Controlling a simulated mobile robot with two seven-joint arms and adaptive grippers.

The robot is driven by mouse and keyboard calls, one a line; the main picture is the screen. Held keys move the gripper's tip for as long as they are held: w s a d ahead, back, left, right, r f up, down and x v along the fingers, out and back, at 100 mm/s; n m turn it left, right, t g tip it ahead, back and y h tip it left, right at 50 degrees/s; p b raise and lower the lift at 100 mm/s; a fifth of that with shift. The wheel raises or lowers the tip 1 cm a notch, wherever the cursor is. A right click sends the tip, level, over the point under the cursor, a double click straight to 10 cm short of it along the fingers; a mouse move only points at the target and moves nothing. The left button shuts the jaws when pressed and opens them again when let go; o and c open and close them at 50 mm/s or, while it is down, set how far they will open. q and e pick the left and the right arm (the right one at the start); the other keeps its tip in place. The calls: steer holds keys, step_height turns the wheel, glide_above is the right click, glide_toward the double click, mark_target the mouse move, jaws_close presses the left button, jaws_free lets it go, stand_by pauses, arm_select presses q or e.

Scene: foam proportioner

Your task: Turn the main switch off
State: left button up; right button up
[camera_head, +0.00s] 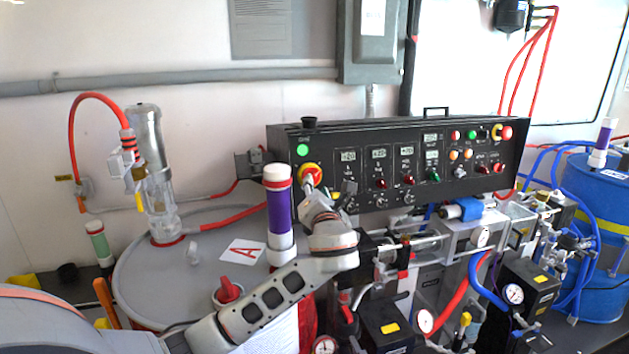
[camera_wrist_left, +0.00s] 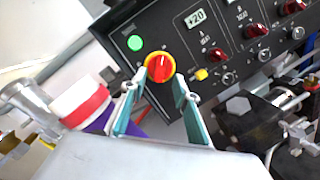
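The main switch (camera_head: 310,170) is a red rotary knob on a yellow ring at the left end of the black control panel (camera_head: 440,150). It also shows in the left wrist view (camera_wrist_left: 160,68). My left gripper (camera_head: 311,184) is in front of the switch and partly covers it in the head view. In the left wrist view the two teal-padded fingers (camera_wrist_left: 160,84) are apart, with the knob between and just beyond their tips. Contact cannot be told. A green light (camera_head: 302,150) glows above the switch. My right gripper is not in view.
A purple-and-white cylinder with a red band (camera_head: 279,215) stands close left of my left arm. Valves, gauges and hoses (camera_head: 481,237) crowd the space below the panel. A blue drum (camera_head: 600,200) stands at the far right.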

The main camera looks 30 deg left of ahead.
mark_target(314, 178)
arm_select(q)
steer(key=shift+x, duration=2.65)
jaws_close()
